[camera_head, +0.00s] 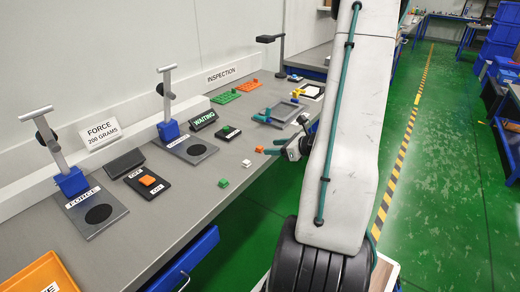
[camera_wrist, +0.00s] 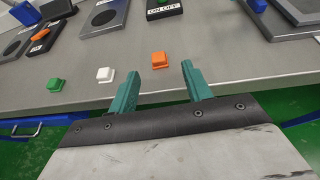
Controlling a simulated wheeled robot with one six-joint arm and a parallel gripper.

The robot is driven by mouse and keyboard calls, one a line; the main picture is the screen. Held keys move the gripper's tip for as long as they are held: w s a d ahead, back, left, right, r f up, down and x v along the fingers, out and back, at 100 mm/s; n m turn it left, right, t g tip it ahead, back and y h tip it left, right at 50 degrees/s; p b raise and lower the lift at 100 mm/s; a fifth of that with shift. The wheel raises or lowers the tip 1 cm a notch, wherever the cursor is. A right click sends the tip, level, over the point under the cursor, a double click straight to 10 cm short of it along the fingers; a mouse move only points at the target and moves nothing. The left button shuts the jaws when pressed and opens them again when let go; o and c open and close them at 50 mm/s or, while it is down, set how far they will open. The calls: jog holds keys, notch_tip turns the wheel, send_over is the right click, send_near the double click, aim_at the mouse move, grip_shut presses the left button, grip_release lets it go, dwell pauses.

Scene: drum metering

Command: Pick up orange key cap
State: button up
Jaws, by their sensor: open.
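A small orange key cap (camera_head: 259,149) sits on the grey bench near its front edge, at the right end of a short row. In the wrist view the orange key cap (camera_wrist: 159,60) stands upright just beyond and between the two teal fingertips. My gripper (camera_head: 274,147) is open and empty, low over the bench edge; it also shows in the wrist view (camera_wrist: 159,73). The fingers do not enclose the cap. Another orange cap (camera_head: 147,180) sits on a black tester farther left, also seen in the wrist view (camera_wrist: 41,35).
A white cap (camera_head: 246,163) and a green cap (camera_head: 223,183) stand beside the orange one, to its left. Force stands (camera_head: 99,208) and a black unit with a green button (camera_head: 227,131) lie behind. An orange tray (camera_head: 40,275) is at the near left.

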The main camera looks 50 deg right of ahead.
aim_at(261, 147)
jog(key=x, duration=0.4)
jog(key=shift+w+a, duration=0.1)
jog(key=shift+w, duration=0.05)
jog(key=c, duration=1.1)
jog(key=shift+o, duration=0.2)
jog(key=shift+r, duration=0.1)
